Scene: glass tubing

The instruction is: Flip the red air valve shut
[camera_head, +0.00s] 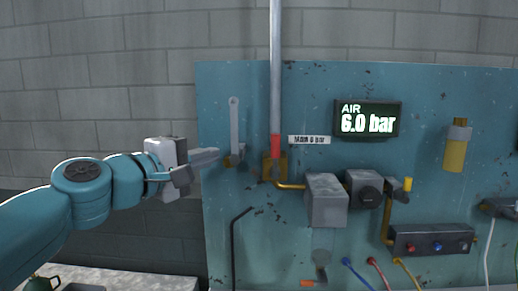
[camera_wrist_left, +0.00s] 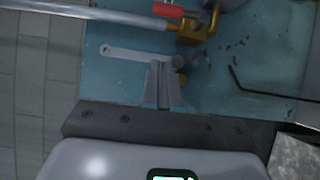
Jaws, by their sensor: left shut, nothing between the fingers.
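The red valve handle (camera_head: 275,147) points up along the grey vertical pipe, above its brass valve body (camera_head: 275,169) on the teal panel. The wrist view shows the red handle (camera_wrist_left: 168,11) and the brass body (camera_wrist_left: 194,28) at the top. My left gripper (camera_head: 216,156) is shut and empty, to the left of the valve and apart from it. In the wrist view its fingertips (camera_wrist_left: 164,66) overlap the hanging grey wrench; contact cannot be told. My right gripper is not in view.
The grey wrench (camera_head: 234,122) hangs between my left gripper and the pipe (camera_head: 276,60). A display (camera_head: 367,118) reads AIR 6.0 bar. Grey boxes (camera_head: 326,200) sit right of the valve. A black bent rod (camera_head: 234,245) is below. The wall left of the panel is clear.

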